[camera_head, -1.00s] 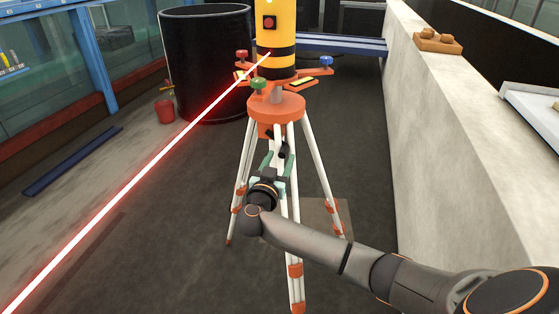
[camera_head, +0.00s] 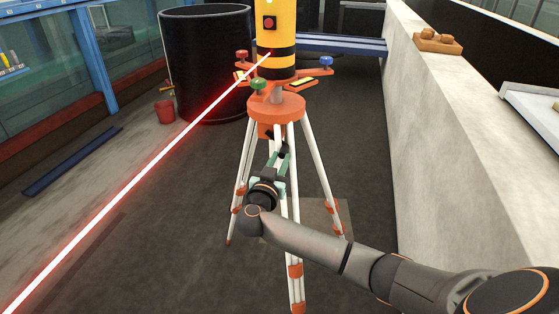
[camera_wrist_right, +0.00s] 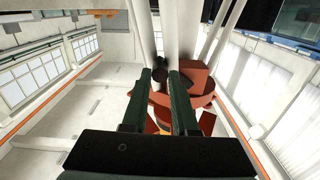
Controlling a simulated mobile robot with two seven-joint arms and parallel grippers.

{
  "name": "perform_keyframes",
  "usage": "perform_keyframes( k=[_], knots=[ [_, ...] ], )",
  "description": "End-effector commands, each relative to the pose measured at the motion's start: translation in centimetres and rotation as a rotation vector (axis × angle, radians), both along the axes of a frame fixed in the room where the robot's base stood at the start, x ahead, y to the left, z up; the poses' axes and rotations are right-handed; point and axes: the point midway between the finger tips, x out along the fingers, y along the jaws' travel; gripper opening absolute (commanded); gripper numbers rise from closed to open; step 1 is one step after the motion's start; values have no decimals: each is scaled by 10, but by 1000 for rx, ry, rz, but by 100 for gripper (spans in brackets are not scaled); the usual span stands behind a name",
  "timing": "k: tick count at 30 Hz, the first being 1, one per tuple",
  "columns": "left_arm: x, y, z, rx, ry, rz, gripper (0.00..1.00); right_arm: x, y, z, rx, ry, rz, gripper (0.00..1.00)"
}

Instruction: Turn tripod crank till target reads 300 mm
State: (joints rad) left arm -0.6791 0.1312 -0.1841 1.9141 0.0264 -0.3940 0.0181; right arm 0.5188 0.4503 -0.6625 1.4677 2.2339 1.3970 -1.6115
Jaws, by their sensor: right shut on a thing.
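An orange tripod (camera_head: 277,108) with white legs stands upright on the dark floor. On it sits a yellow and black laser instrument (camera_head: 277,35) with a red beam (camera_head: 135,169) running down to the lower left. My right gripper (camera_head: 282,156) is at the tripod's crank (camera_head: 284,150), under the tripod head. In the right wrist view the two green fingers (camera_wrist_right: 172,78) reach toward the dark crank knob (camera_wrist_right: 158,78) and orange tripod parts (camera_wrist_right: 198,86). The gripper is shut on the crank handle, mostly hidden by the fingers. No target or reading is visible. My left gripper is out of view.
A blue beam (camera_head: 72,160) lies on the floor at left. A pale concrete wall (camera_head: 450,150) runs along the right. The glass flume (camera_head: 40,60) is at far left.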

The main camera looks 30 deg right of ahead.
Motion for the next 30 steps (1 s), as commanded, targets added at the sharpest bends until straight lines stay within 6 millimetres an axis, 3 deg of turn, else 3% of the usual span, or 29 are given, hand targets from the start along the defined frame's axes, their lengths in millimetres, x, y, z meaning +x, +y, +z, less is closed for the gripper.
perform_keyframes(
  k=[26, 30],
  knots=[
    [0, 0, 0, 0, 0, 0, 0, 0, 0, -1, 1, 2, 0, 0],
    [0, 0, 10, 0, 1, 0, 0, 1, 1, 3, 15, -16, -1, 0]
  ],
)
